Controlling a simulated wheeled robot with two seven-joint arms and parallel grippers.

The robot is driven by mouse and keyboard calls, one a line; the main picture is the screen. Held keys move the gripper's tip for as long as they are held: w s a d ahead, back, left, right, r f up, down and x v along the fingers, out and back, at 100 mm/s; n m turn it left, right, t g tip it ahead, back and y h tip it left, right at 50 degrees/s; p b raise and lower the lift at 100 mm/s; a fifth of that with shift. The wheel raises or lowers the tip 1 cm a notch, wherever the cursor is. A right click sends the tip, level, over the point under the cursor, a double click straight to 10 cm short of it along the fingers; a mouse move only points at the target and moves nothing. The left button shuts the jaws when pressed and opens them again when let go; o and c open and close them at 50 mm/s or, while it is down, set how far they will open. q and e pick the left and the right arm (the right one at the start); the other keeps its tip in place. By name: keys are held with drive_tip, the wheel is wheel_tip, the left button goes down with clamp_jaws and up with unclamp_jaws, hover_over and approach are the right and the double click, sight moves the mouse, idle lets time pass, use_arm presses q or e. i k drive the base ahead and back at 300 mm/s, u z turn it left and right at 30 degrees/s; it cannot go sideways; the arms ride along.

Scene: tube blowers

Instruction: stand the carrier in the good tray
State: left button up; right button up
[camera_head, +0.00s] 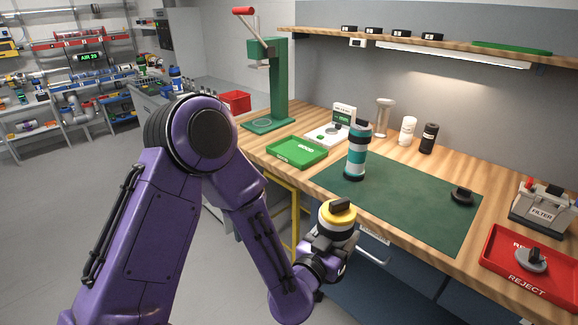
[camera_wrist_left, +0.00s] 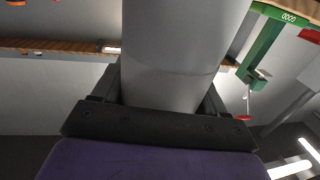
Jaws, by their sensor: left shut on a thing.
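My left gripper (camera_head: 328,246) is shut on a carrier (camera_head: 338,219) with a yellow band and a dark cap on top. It holds this carrier roughly upright in front of the bench's front edge. In the left wrist view the carrier is a pale grey cylinder (camera_wrist_left: 175,60) between the two dark fingers. A teal and white carrier (camera_head: 356,152) with dark ends stands upright on the green mat. The green good tray (camera_head: 283,155) lies on the bench to the left of the mat and looks empty. My right gripper is out of view.
A green press (camera_head: 279,85) stands behind the good tray, with a small white gauge (camera_head: 328,133) beside it. The red reject tray (camera_head: 500,262) holds a grey part (camera_head: 530,261). A black part (camera_head: 462,196) lies on the mat (camera_head: 415,205). A filter box (camera_head: 541,206) stands at right.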

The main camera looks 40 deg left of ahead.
sight(287, 153)
drive_tip(key=k, duration=0.85)
drive_tip(key=u, duration=0.75)
drive_tip(key=i, duration=0.7)
drive_tip(key=u, duration=0.6)
drive_tip(key=i, duration=0.7)
drive_tip(key=z, duration=0.25)
